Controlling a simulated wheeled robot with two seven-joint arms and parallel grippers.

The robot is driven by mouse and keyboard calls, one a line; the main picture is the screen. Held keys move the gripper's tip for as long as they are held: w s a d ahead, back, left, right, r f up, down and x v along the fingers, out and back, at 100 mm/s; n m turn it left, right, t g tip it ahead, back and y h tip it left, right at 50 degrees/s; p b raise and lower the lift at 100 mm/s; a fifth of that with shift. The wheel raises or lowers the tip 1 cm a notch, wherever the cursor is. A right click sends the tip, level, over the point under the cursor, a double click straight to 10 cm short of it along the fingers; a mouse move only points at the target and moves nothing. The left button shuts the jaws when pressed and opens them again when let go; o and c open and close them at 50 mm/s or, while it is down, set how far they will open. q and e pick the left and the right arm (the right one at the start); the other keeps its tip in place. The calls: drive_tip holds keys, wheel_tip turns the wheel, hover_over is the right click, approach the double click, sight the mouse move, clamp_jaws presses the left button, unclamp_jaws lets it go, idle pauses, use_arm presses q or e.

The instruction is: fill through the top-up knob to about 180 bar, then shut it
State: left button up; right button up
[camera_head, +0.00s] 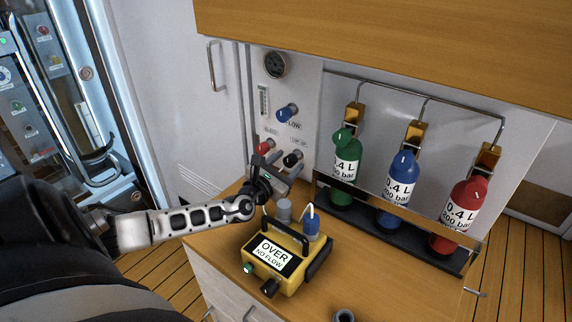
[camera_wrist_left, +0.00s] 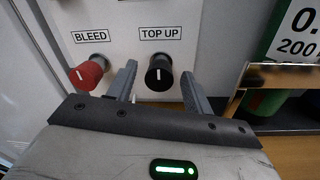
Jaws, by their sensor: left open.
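The black top-up knob (camera_head: 292,159) sits low on the pale wall panel (camera_head: 305,80), under a TOP UP label in the left wrist view, its white mark (camera_wrist_left: 159,74) near upright. My left gripper (camera_head: 278,168) is open in front of it. In the left wrist view its fingers (camera_wrist_left: 159,80) stand left and right of the knob, with gaps; I cannot tell how far the tips reach along it. The round dark gauge (camera_head: 274,65) is at the panel's top; its reading is too small to tell. My right gripper is not in view.
The red BLEED knob (camera_wrist_left: 85,75) is close left of the left finger. A blue flow knob (camera_head: 287,113) is above. A yellow device (camera_head: 285,275) reading "OVER NO FLOW" stands on the wooden counter (camera_head: 390,290). Green, blue and red cylinders (camera_head: 397,190) stand in a rack at right.

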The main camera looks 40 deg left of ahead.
use_arm(q)
drive_tip(key=c, duration=1)
drive_tip(key=shift+o, duration=0.2)
